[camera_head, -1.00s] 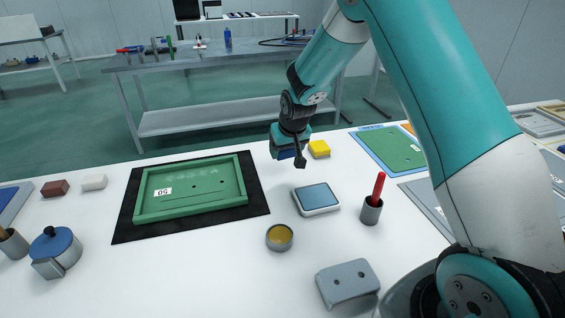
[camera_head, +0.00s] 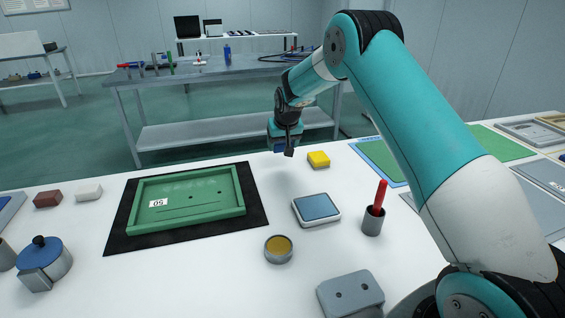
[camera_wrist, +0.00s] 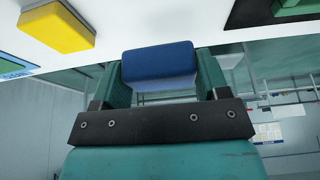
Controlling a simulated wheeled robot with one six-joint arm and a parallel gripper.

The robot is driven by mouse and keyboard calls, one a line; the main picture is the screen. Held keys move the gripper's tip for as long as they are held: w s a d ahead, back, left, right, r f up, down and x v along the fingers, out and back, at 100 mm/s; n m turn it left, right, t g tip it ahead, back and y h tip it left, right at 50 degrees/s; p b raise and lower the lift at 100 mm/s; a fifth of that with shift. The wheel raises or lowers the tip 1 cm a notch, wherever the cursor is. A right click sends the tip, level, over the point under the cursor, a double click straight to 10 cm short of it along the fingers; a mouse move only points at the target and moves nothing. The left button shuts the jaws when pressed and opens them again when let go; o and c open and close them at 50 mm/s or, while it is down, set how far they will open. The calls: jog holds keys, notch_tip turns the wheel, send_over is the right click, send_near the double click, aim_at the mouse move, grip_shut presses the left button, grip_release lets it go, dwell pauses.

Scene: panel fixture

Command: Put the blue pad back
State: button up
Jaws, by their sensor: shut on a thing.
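The blue pad (camera_wrist: 159,64) is a small rounded block held between the two fingers of my gripper (camera_wrist: 163,75) in the wrist view. In the head view my gripper (camera_head: 284,149) is above the far edge of the white table, left of and above the yellow pad, pointing down. Only a bit of the blue pad (camera_head: 279,149) shows there, the rest hidden by the gripper. The yellow pad (camera_head: 318,159) lies on the table; it also shows at the upper left of the wrist view (camera_wrist: 58,26). A brown-red pad (camera_head: 47,199) and a white pad (camera_head: 88,192) lie at the far left.
A green tray (camera_head: 243,190) marked 50 sits on a black mat (camera_head: 118,240). A blue-topped square (camera_head: 316,208), a cup with a red handle (camera_head: 372,222), a round tin (camera_head: 278,250) and a grey bracket (camera_head: 350,294) stand nearby. Bare table lies between the mat and the yellow pad.

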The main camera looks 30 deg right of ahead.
aim_at(282, 168)
notch_tip(282, 168, down, 7)
jog(key=shift+f, duration=0.2)
dwell(0.3)
jog(key=shift+f, duration=0.2)
jog(key=o, duration=1)
jog(key=shift+r, duration=0.1)
jog(key=shift+r+p, duration=0.1)
jog(key=shift+p, duration=0.2)
